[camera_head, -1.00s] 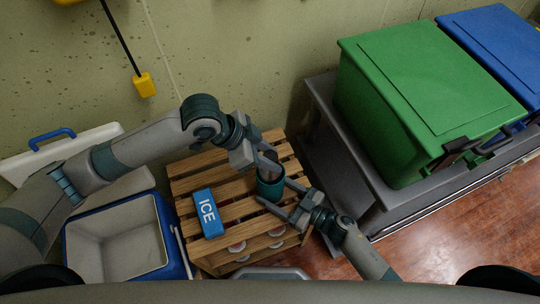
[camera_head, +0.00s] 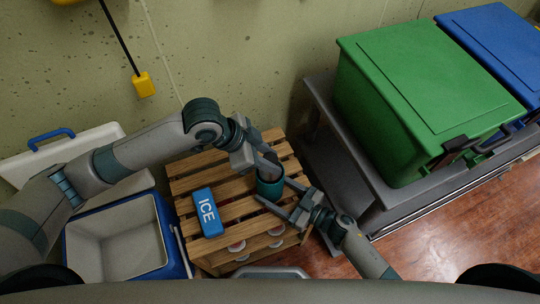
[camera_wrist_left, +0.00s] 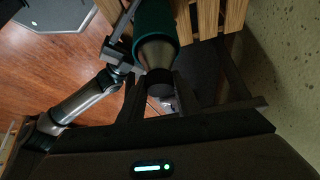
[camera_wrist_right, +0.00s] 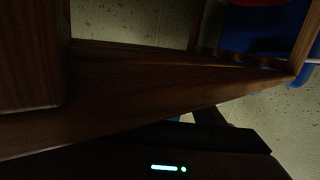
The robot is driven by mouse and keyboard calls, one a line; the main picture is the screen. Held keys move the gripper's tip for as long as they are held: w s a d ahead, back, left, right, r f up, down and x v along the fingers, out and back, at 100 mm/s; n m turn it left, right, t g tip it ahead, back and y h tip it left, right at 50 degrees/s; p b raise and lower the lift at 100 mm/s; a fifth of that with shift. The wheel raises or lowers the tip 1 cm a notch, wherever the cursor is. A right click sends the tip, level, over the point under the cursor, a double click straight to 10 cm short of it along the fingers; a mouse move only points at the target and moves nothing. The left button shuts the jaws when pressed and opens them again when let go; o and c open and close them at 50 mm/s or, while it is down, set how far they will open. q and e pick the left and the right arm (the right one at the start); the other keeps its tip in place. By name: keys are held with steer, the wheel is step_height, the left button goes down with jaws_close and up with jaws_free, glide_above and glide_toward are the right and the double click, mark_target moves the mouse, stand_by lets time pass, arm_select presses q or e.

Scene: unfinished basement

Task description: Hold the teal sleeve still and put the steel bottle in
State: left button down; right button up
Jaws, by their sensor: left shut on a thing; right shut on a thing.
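The teal sleeve (camera_head: 269,189) stands upright on the wooden pallet-like crate, between the fingers of my right gripper (camera_head: 281,195), which is shut on it. My left gripper (camera_head: 268,163) is above the sleeve and shut on the steel bottle (camera_head: 272,158). In the left wrist view, the bottle (camera_wrist_left: 157,53) shows its steel shoulder and dark cap, and its far part is inside the opening of the sleeve (camera_wrist_left: 155,18). How deep it sits is hidden. The right wrist view shows mostly dark wood slats, and the sleeve is not clear there.
A blue ICE pack (camera_head: 207,212) lies on the slatted wooden crate (camera_head: 184,185), left of the sleeve. An open blue-and-white cooler (camera_head: 165,265) stands left. A green bin (camera_head: 420,85) and a blue bin (camera_head: 495,45) stand on a grey platform at right.

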arm_select(q)
steer(key=shift+f, duration=0.15)
steer(key=c, duration=1.2)
jaws_free()
steer(key=shift+f, duration=0.1)
steer(key=v, duration=1.2)
steer(key=shift+a, duration=0.1)
arm_select(e)
steer(key=o, duration=0.9)
